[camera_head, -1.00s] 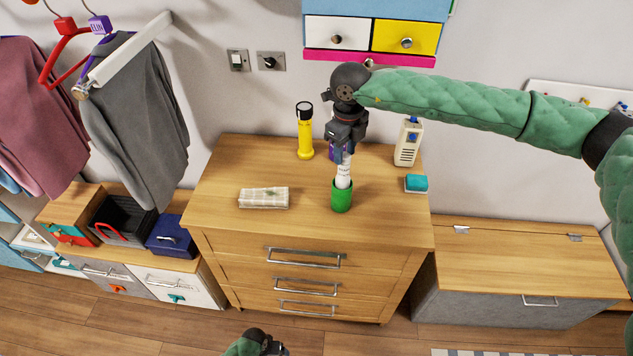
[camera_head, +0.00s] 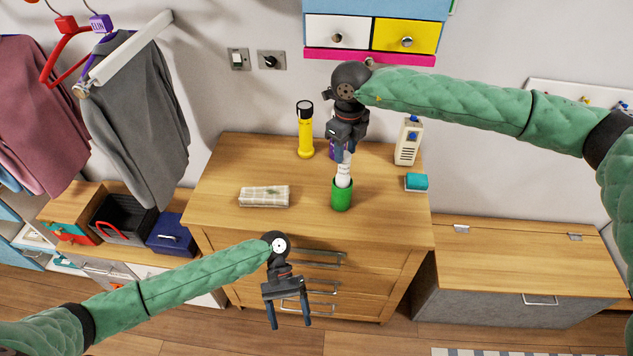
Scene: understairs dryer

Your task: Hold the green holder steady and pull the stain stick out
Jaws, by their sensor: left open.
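The green holder (camera_head: 341,195) stands upright on the wooden dresser top, near its front. The white stain stick (camera_head: 344,175) stands in it, with its lower end hidden inside the holder. My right gripper (camera_head: 345,148) is above the holder, pointing down, with its fingers at the top of the stick. The fingers look closed around the stick's upper end, which they hide. My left gripper (camera_head: 289,315) is open and empty, in front of the dresser drawers, lower than the top and apart from the holder.
On the dresser top (camera_head: 230,170) are a yellow flashlight (camera_head: 305,132), a folded cloth (camera_head: 264,196), a cream box-shaped device (camera_head: 408,142) and a teal block (camera_head: 416,182). A purple item (camera_head: 332,150) is partly hidden behind my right gripper. The front left of the top is clear.

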